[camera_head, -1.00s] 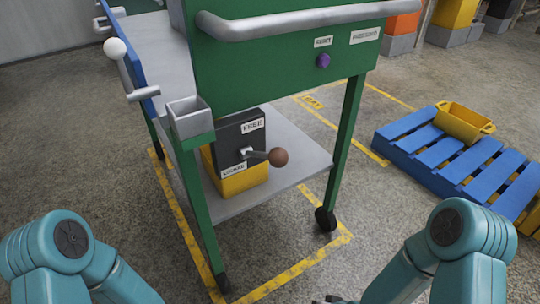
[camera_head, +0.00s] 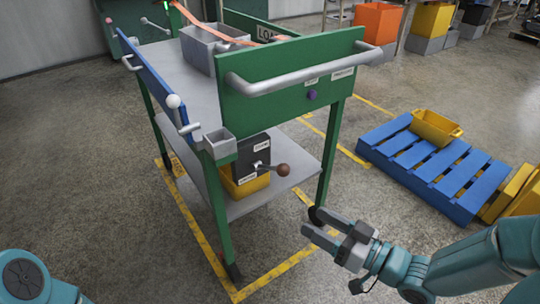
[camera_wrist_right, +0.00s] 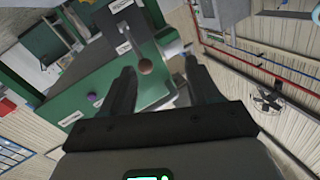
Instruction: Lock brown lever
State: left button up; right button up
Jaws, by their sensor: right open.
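The lever lies roughly horizontal in the head view. My right gripper (camera_head: 316,224) is open and empty, in front of and below the knob, apart from it. In the right wrist view the brown knob (camera_wrist_right: 145,67) shows beyond and between the open fingers (camera_wrist_right: 160,85). Of my left arm only a teal link shows at the lower left; its gripper is out of frame.
The green cart (camera_head: 290,85) has a grey push handle (camera_head: 300,75), a leg right of the lever and a small grey holder (camera_head: 219,143) above left. A blue pallet (camera_head: 425,165) with a yellow bin (camera_head: 436,128) stands right. The floor in front is clear.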

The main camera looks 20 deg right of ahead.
aim_at(289, 173)
jog(key=d+r+h+p, duration=0.2)
jog(key=d+r, duration=0.2)
jog(key=r, duration=0.1)
pick_arm(q)
jog(key=shift+r+b, duration=0.55)
jog(key=shift+b, duration=0.4)
pick_arm(e)
jog(key=shift+m+t, duration=0.3)
jog(key=shift+t, duration=0.2)
jog(key=x, duration=1.6)
jog(key=shift+w+a+f, duration=0.1)
jog(key=shift+w+f, duration=0.1)
jog(key=shift+f, duration=0.05)
pick_arm(q)
jog(key=shift+s, duration=0.1)
pick_arm(e)
grip_shut()
